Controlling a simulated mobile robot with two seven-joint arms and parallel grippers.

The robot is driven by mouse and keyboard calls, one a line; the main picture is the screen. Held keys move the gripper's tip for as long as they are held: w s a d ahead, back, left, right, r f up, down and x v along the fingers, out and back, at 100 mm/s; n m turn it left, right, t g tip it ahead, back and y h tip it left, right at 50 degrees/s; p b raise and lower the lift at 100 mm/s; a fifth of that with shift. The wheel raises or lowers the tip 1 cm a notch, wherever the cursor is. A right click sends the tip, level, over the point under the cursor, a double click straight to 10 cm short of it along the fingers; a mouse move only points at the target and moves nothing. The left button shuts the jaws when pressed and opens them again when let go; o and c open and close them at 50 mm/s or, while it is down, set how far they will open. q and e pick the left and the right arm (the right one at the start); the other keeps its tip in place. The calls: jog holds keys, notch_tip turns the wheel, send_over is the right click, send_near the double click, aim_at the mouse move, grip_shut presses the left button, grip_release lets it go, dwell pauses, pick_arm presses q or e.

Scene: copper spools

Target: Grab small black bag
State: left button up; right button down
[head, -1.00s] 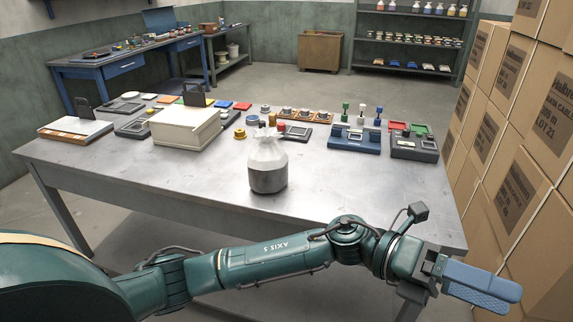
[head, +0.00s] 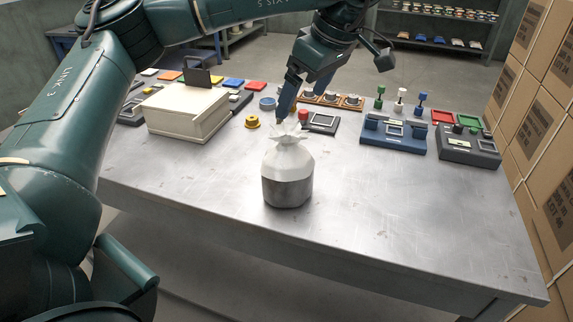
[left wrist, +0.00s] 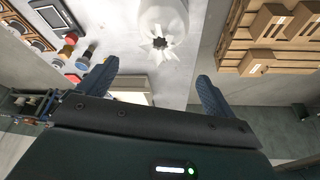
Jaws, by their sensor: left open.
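A small bag (head: 287,178) stands upright on the grey metal table. It is white above with a dark grey lower band, not black, and its gathered neck points up. It also shows in the left wrist view (left wrist: 165,16), with its frilled neck toward the camera. My left gripper (head: 288,108) is just above and behind the bag's neck, pointing down. In the left wrist view my left gripper (left wrist: 156,72) is open and empty, its blue fingers wide apart, with the bag ahead of the gap. My right gripper is out of view.
A cream box (head: 185,112) stands left of the bag, and a yellow knob (head: 252,121) lies between them. Blue (head: 394,134) and dark grey (head: 468,146) devices stand at the right. Stacked cartons (head: 540,130) rise beyond the right edge. The table's front right is clear.

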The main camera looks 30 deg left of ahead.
aim_at(288, 132)
pick_arm(q)
jog(key=x, duration=0.6)
jog(key=shift+s+a+f+b, duration=0.1)
jog(key=shift+a+f+b, duration=0.1)
jog(key=shift+f+b, duration=0.15)
jog(key=shift+x, duration=2.95)
jog(key=shift+d, duration=0.1)
jog(key=shift+c, duration=0.3)
